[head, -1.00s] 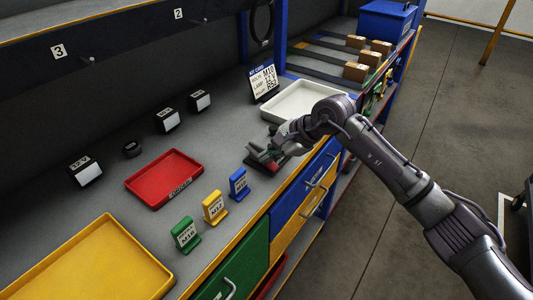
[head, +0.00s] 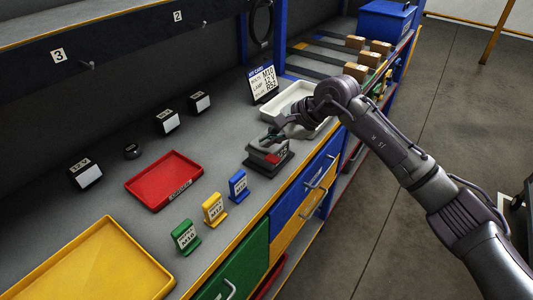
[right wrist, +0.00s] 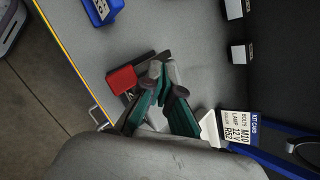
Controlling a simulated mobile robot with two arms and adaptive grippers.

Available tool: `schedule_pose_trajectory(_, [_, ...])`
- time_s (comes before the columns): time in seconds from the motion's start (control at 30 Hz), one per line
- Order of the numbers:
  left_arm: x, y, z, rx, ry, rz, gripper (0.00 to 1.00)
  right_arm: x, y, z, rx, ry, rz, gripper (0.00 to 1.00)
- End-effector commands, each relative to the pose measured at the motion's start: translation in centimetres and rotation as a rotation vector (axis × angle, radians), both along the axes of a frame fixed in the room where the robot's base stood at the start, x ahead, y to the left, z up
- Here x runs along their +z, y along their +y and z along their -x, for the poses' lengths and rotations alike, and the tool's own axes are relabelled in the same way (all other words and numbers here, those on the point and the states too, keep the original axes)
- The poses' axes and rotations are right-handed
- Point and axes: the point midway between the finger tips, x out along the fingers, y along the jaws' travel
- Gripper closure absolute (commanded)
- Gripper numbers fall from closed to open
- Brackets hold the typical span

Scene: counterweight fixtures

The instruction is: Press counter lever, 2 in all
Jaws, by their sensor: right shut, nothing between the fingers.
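The counter (head: 266,163), a small dark grey device with a red part, stands on the grey bench in front of the white tray. In the right wrist view its red lever pad (right wrist: 121,80) shows beside my fingertips, with part of its dark base behind them. My right gripper (head: 272,137) is shut and empty, just above and behind the counter. In the right wrist view my gripper (right wrist: 166,73) has its fingertips together, apart from the red pad in the picture. I cannot tell the exact height gap. My left gripper is not in view.
Blue (head: 238,186), yellow (head: 214,209) and green (head: 186,237) label stands line the bench front. A red tray (head: 150,199), a yellow tray (head: 70,285) and a white tray (head: 272,112) lie around.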

Motion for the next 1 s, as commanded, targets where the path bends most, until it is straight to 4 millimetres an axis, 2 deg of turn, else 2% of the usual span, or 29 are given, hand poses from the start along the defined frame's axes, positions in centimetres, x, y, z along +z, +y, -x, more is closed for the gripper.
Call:
schedule_pose_trajectory(0.37, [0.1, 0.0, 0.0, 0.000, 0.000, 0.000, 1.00, 0.3, 0.1, 0.1, 0.001, 0.002, 0.000, 1.00])
schedule_pose_trajectory(0.8, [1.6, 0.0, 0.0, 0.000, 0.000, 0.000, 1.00, 4.4, 0.3, -0.1, 0.002, 0.001, 0.000, 1.00])
schedule_pose_trajectory(1.0, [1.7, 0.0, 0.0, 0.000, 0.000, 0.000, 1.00, 5.0, 0.4, -0.1, 0.003, 0.003, 0.000, 1.00])
